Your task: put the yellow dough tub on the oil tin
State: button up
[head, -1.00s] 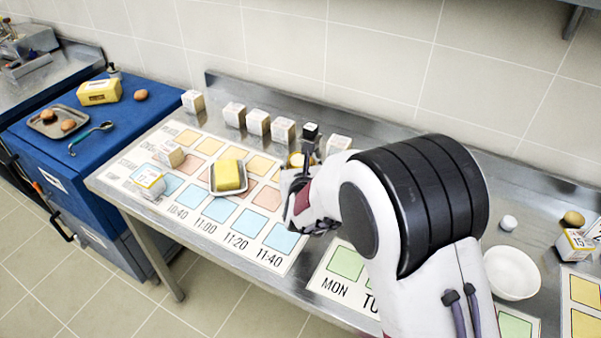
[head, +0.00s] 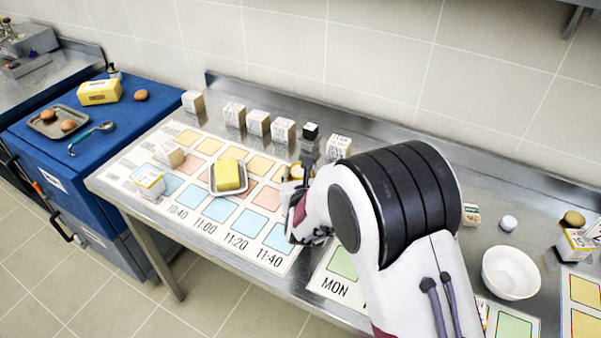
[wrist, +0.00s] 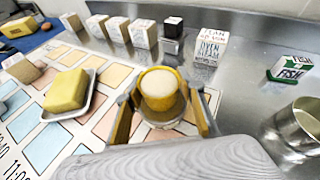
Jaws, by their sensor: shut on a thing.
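The yellow dough tub (wrist: 160,88), round with a pale top, is upright between the two fingers of my gripper (wrist: 164,100) in the wrist view. My gripper is shut on it, above the printed chart. In the head view the tub (head: 296,172) shows only in part behind my gripper. A round, shiny metal container (wrist: 302,126) stands on the steel counter at the right of the wrist view, apart from the tub. I cannot tell whether it is the oil tin; my arm seems to hide it in the head view.
A butter dish (head: 228,178) sits on the chart (head: 200,207). Several white lettered blocks and a dark one (head: 310,132) line the back. A green-and-white fish box (wrist: 289,70) and a white bowl (head: 511,272) stand to the right.

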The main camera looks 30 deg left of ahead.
jog(key=o, duration=1.2)
jog(key=shift+f, duration=0.15)
jog(key=shift+s+r, duration=0.1)
jog(key=shift+r, duration=0.1)
jog(key=shift+s+d+r, duration=0.1)
jog(key=shift+s, duration=0.05)
jog(key=shift+v, duration=5.75)
